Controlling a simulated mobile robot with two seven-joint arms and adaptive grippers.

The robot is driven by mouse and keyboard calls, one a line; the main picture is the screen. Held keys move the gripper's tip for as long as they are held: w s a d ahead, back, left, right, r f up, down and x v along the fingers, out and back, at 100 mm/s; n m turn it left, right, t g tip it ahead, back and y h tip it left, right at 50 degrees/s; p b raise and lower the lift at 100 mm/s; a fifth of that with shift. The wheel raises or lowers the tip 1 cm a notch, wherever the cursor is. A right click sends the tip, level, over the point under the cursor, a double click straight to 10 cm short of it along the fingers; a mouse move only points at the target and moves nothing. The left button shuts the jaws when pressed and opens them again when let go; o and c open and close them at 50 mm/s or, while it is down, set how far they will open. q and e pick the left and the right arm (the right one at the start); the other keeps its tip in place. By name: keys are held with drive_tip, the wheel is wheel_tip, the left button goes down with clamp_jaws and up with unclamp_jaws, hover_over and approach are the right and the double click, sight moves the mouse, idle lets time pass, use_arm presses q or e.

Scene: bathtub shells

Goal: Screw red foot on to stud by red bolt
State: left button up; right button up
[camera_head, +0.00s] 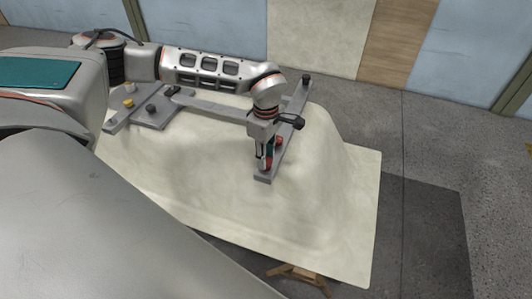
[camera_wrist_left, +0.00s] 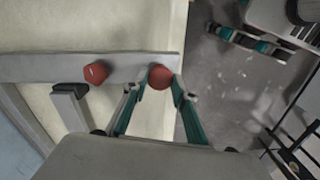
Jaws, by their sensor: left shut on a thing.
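The red foot (camera_wrist_left: 160,77) is a round red piece at the end of a grey bar (camera_wrist_left: 45,67) in the left wrist view. My left gripper (camera_wrist_left: 158,88) is shut on it, with a teal finger on each side. In the head view my left gripper (camera_head: 265,160) points down at the near end of the bar (camera_head: 263,179). The red bolt (camera_head: 279,141) shows just beyond it on the bar, and as a red hexagonal head (camera_wrist_left: 96,72) left of the foot. The stud is hidden, so I cannot tell how far the foot is on. My right gripper is not in view.
The bar lies on a large cream tub shell (camera_head: 320,215). Another grey crosspiece with a yellow piece (camera_head: 129,103) and a black knob (camera_head: 151,108) lies at the left. A wooden support (camera_head: 300,276) shows below the shell. Grey floor is clear at the right.

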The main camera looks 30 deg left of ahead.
use_arm(q)
drive_tip(key=m, duration=1.1)
drive_tip(key=o, duration=1.3)
drive_tip(key=shift+c, duration=0.2)
drive_tip(key=shift+c, duration=0.7)
